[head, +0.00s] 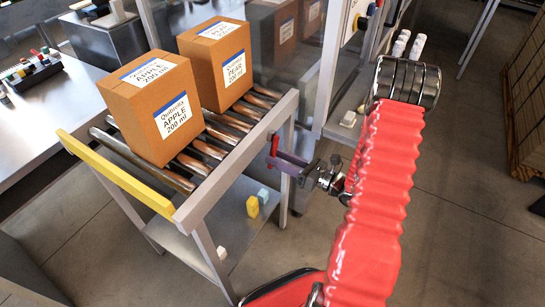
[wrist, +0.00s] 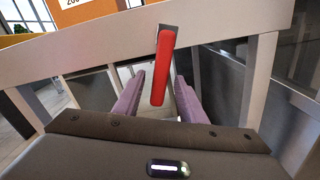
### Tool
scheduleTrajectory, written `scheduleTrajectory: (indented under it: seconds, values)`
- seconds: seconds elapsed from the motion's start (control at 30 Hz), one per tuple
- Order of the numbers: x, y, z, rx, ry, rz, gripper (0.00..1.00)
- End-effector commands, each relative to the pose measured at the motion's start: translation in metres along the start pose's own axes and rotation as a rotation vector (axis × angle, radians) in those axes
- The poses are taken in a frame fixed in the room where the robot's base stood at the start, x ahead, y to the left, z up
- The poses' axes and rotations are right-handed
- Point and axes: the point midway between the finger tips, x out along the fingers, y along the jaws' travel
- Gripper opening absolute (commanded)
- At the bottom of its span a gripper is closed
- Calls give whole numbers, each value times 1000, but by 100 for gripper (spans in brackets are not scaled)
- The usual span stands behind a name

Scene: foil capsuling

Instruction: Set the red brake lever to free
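The red brake lever (wrist: 162,65) hangs from a dark slot in the grey frame of the roller stand. In the wrist view it stands nearly upright, tilted slightly, its lower end between the two purple fingers of my gripper (wrist: 159,80). A gap shows on both sides of the lever, so the fingers are open and not visibly touching it. In the head view the lever (head: 274,145) is a small red piece at the stand's right side, just beyond the fingertips of my gripper (head: 284,159). No marking for free is readable.
The roller conveyor (head: 215,145) carries an APPLE box (head: 150,110) and a PEAR box (head: 217,62). A yellow bar (head: 115,173) closes its near end. A machine frame stands behind.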

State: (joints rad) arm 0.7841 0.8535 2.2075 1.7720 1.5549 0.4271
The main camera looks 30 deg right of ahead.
Motion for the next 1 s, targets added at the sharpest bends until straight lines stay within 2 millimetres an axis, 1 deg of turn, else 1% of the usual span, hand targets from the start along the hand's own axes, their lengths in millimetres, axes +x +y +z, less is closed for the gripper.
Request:
scheduleTrajectory:
  seconds: [0.03,0.2,0.53,1.0]
  values:
    - [6,1,0,0,1,3,38]
    - [18,0,0,0,1,1,38]
    - [20,0,0,1,0,0,38]
    - [20,0,0,1,0,0,5]
